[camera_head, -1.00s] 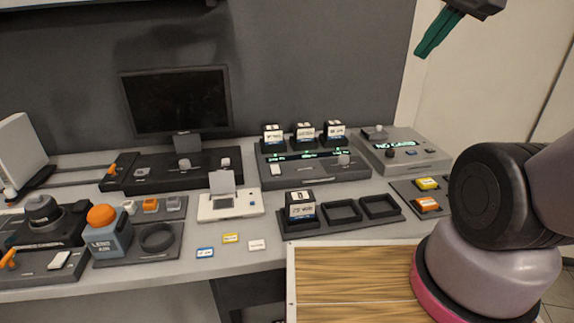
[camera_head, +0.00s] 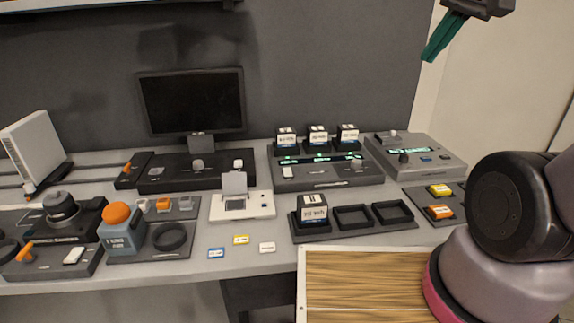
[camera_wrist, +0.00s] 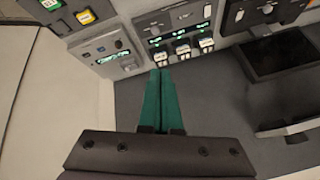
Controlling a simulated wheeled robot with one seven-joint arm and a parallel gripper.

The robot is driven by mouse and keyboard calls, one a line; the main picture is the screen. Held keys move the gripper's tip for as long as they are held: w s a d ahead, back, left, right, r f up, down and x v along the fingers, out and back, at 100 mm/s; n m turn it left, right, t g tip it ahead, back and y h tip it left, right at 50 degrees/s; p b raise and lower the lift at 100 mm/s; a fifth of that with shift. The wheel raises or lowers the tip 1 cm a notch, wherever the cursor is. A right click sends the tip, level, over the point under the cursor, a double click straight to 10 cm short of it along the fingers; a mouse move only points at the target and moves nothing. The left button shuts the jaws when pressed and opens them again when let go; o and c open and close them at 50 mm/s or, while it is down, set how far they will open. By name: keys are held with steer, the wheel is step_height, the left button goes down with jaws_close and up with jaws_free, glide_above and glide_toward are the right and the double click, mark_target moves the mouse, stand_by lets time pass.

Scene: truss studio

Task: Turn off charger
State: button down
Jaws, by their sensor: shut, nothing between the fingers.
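The likely charger (camera_head: 325,178) is a dark grey unit at the back centre of the desk, with green lit displays along its front, a white rocker at left and a light knob at right. Three white-labelled battery blocks (camera_head: 318,136) stand in its top slots. The charger also shows in the wrist view (camera_wrist: 176,32), upside down, with its blocks beyond the fingertips. My gripper (camera_head: 432,55) is at the upper right of the head view, high above the desk and apart from everything. Its green fingers lie together in the wrist view (camera_wrist: 160,75), shut and empty.
A grey box with a green display (camera_head: 415,158) stands right of the charger. A tray with one block (camera_head: 345,232) lies in front. A monitor (camera_head: 192,103) and a dark console (camera_head: 185,176) are to the left. A wooden board (camera_head: 365,285) lies nearest.

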steer(key=w+a+f+n+g, duration=0.2)
steer(key=w+a+f+n, duration=0.1)
steer(key=w+a+n, duration=0.4)
steer(key=n+g+h, duration=0.2)
steer(key=n+g, duration=0.1)
steer(key=n, duration=1.2)
glide_above(287, 169)
steer(key=s, duration=0.2)
step_height(287, 169, down, 20)
steer(key=shift+s+r, duration=0.15)
steer(key=shift+r, duration=0.1)
steer(key=shift+d+f, duration=0.1)
steer(key=shift+d, duration=0.05)
steer(key=f, duration=0.4)
steer(key=w+f, duration=0.1)
steer(key=f, duration=0.8)
steer(key=shift+w+f, duration=0.35)
steer(key=shift+f, duration=0.1)
